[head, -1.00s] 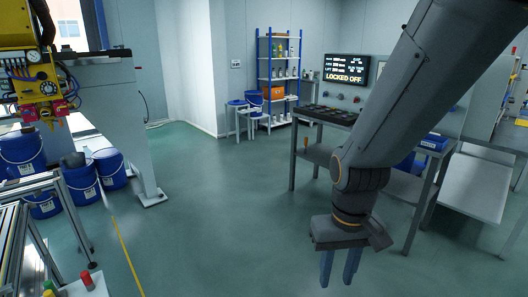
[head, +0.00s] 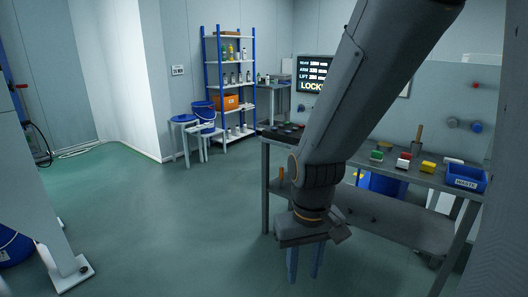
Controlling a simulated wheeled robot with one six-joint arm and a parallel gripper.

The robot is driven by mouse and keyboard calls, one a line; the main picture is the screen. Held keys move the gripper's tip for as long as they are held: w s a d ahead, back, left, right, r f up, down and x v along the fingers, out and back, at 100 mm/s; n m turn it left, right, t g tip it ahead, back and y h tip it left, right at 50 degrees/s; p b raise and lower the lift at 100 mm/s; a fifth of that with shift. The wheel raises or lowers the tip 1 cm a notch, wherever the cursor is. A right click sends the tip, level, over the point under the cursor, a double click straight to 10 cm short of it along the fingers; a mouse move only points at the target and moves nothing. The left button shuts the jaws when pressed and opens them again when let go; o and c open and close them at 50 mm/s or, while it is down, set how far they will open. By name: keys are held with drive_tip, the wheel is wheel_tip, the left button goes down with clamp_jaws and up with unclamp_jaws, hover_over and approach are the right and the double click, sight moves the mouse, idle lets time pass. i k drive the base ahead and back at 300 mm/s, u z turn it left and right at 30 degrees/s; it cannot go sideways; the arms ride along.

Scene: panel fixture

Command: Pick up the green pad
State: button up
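A small green pad (head: 377,155) lies on top of the grey workbench (head: 436,184), just right of my arm. My gripper (head: 305,264) hangs pointing down in front of the bench, lower than its top and left of the pad. Its two fingers stand apart with nothing visible between them. My arm hides the middle-left part of the bench top.
Dark items (head: 285,130) sit at the bench's left end. A lower shelf (head: 390,222) juts below. Open floor (head: 190,220) lies left.

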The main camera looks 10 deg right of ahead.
sight(376, 156)
drive_tip(key=z, duration=0.6)
drive_tip(key=i, duration=2.05)
drive_tip(key=z, duration=1)
drive_tip(key=i, duration=0.5)
drive_tip(key=z, duration=0.1)
